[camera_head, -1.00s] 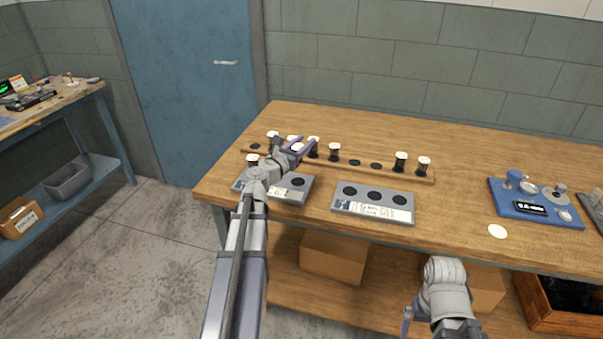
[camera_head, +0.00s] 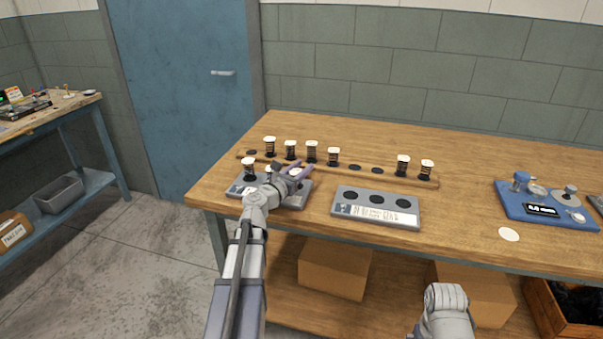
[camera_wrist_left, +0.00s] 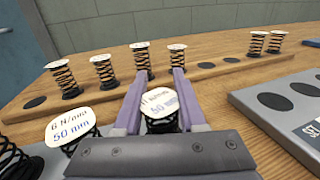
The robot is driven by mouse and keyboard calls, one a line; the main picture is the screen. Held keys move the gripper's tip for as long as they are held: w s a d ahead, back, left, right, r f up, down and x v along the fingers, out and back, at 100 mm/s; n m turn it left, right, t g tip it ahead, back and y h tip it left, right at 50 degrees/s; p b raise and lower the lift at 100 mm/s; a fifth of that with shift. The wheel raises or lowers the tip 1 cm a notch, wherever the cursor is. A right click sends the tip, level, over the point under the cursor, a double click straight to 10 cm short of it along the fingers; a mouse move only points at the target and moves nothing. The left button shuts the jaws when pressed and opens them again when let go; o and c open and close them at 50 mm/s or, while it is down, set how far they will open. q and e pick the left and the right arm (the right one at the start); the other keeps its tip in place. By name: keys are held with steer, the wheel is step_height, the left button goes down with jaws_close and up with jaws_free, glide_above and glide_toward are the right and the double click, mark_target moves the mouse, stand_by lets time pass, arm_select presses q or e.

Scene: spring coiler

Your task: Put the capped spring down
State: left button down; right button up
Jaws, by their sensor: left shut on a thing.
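My left gripper (camera_head: 300,171) is shut on a capped spring, whose white cap (camera_head: 296,172) shows between the purple fingers in the head view. In the left wrist view the cap (camera_wrist_left: 159,102) faces up, reads 50 mm on its lower line, and the dark coils are below it. The gripper holds the spring upright at the right end of the left grey block (camera_head: 238,188). Its lower end is hidden, so I cannot tell whether it touches the block. Another capped spring marked 6 N/mm, 50 mm (camera_wrist_left: 71,127) stands just left of it.
Behind is a wooden rail (camera_head: 400,178) with several capped springs and some empty dark spots. The right grey block (camera_head: 376,212) has three empty dark spots. A blue gauge device (camera_head: 545,212) and a white disc (camera_head: 509,234) are to the right.

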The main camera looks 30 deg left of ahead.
arm_select(q)
steer(key=shift+f, duration=0.2)
steer(key=shift+c, duration=2.4)
jaws_free()
steer(key=shift+r, duration=0.1)
steer(key=shift+r, duration=0.2)
steer(key=s, duration=1.2)
steer(key=shift+a, duration=0.3)
